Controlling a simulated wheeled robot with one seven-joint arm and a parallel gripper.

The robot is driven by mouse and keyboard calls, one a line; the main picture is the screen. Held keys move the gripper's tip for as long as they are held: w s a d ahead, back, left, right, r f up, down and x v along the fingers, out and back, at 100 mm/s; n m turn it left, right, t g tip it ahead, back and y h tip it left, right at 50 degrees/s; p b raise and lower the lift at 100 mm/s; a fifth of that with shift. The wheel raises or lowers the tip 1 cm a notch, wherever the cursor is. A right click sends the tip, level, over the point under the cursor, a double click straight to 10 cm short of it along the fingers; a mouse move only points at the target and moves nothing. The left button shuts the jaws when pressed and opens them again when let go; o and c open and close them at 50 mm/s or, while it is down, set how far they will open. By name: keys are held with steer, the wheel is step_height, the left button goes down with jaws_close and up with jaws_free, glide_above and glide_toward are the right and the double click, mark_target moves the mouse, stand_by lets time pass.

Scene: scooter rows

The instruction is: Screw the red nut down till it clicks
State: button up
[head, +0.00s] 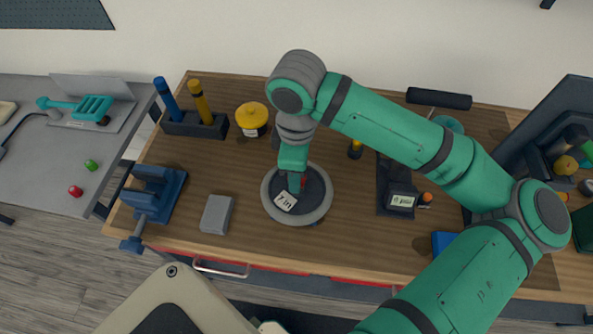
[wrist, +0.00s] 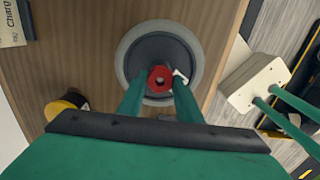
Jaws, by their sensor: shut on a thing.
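The red nut (wrist: 160,79) shows in the wrist view at the middle of a grey round wheel (wrist: 132,51), with a dark hole in its centre. My gripper (wrist: 159,88) is shut on the red nut, one green finger on each side of it. In the head view my gripper (head: 292,172) points down over the wheel (head: 322,211), which lies flat on the wooden bench. Only a sliver of the red nut (head: 303,183) shows there, beside the fingers. A white label (head: 285,201) reading "7 in" is on the wheel. The nut's underside and any thread are hidden.
A grey block (head: 216,214) and a blue vise (head: 153,193) are left of the wheel. A yellow-lidded jar (head: 252,118) and a holder with two handles (head: 194,125) stand behind. A black gauge (head: 399,198) is to the right. Bare wood surrounds the wheel.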

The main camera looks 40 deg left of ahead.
steer(key=m, duration=0.5)
steer(key=shift+d+m, duration=0.1)
steer(key=shift+m, duration=0.2)
steer(key=m, duration=0.5)
steer(key=o, duration=0.6)
steer(key=shift+m, duration=0.6)
steer(key=o, duration=0.5)
steer(key=shift+r, duration=0.1)
step_height(320, 180, up, 11)
steer(key=shift+f, duration=0.2)
